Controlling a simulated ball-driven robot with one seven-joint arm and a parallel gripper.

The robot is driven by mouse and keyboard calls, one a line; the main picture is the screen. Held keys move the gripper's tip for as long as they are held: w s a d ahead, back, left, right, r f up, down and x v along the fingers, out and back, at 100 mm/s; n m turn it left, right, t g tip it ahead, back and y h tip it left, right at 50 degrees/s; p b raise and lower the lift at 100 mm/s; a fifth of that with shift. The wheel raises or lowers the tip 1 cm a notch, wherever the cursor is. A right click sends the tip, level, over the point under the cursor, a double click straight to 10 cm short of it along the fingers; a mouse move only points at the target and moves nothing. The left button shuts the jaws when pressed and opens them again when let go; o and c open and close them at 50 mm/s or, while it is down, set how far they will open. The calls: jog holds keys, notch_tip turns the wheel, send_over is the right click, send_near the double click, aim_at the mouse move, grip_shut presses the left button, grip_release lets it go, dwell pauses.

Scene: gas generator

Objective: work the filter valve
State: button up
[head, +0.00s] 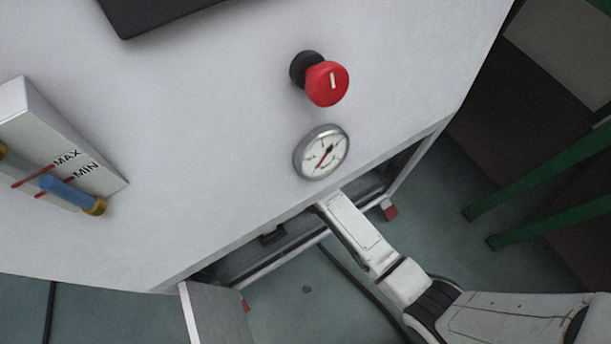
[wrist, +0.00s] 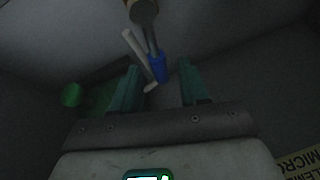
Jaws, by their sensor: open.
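In the wrist view my gripper (wrist: 161,84) is open, with its two teal fingers spread apart. A blue handle-like part (wrist: 158,68) on a metal stem shows between and just beyond the fingertips; it looks like the valve's handle, and I cannot tell whether the fingers touch it. The stem runs up to a brownish round fitting (wrist: 143,11). A pale rod (wrist: 134,46) slants beside the stem. In the head view my arm reaches into the low opening under the white cabinet (head: 220,110), so my gripper and the valve are hidden there.
A round green part (wrist: 72,95) lies left of the fingers in the dim space. A label with lettering (wrist: 298,162) is at the lower right. The cabinet front carries a red knob (head: 327,84), a pressure gauge (head: 322,152) and a MAX/MIN level gauge (head: 60,150). Green legs (head: 540,185) stand at right.

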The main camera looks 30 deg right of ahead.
jog(key=shift+c, duration=0.2)
grip_shut()
dwell(0.5)
